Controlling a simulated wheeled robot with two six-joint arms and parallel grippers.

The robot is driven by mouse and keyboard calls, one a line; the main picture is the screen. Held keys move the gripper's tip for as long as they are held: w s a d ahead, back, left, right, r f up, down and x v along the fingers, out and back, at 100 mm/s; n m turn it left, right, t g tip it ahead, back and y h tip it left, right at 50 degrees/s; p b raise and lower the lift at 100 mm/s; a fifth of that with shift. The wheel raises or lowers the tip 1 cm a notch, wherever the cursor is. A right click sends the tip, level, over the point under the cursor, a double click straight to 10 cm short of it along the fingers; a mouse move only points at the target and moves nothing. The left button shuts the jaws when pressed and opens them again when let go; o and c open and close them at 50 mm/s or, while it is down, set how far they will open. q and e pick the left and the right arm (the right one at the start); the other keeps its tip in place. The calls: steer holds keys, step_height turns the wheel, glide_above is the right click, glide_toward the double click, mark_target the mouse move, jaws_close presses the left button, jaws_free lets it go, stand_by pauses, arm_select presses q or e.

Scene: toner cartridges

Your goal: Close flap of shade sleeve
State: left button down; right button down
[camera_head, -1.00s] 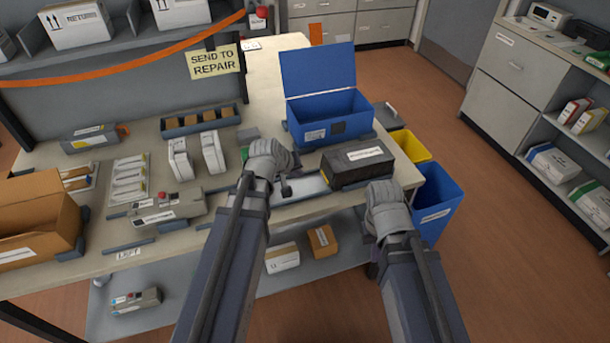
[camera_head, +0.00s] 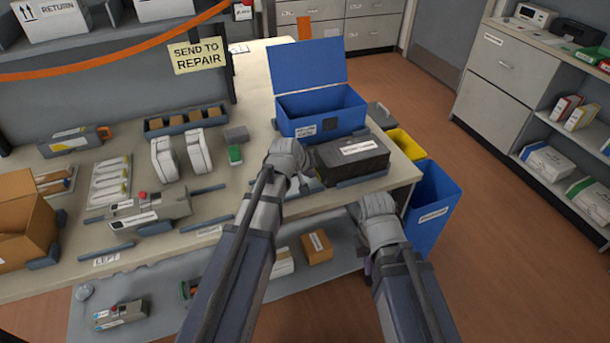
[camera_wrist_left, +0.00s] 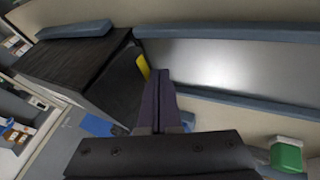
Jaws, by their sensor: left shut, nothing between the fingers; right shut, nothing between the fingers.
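The shade sleeve appears to be the black box with a white label (camera_head: 350,154) lying at the table's right front. It also fills the upper left of the left wrist view (camera_wrist_left: 75,68). Its near end shows a dark panel with a yellow strip (camera_wrist_left: 143,66) beside it; I cannot tell how far the flap stands open. My left gripper (camera_head: 304,180) is at the sleeve's left end. Its shut, empty fingers (camera_wrist_left: 160,108) show close to that end; contact is unclear. My right gripper (camera_head: 372,207) is in front of the sleeve, beyond the table edge, its fingertips mostly hidden.
An open blue box (camera_head: 320,112) stands behind the sleeve. Yellow (camera_head: 408,146) and blue (camera_head: 432,205) bins stand off the table's right end. A grey rail (camera_head: 362,179) runs along the sleeve's front.

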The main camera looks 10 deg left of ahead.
mark_target(319, 167)
arm_select(q)
steer(key=shift+w+d+f+b, duration=0.3)
steer(key=shift+w+d, duration=0.2)
steer(key=shift+d, duration=0.25)
steer(key=shift+r, duration=0.1)
steer(key=shift+r, duration=0.15)
steer(key=shift+r+p, duration=0.7)
steer(key=shift+p, duration=0.25)
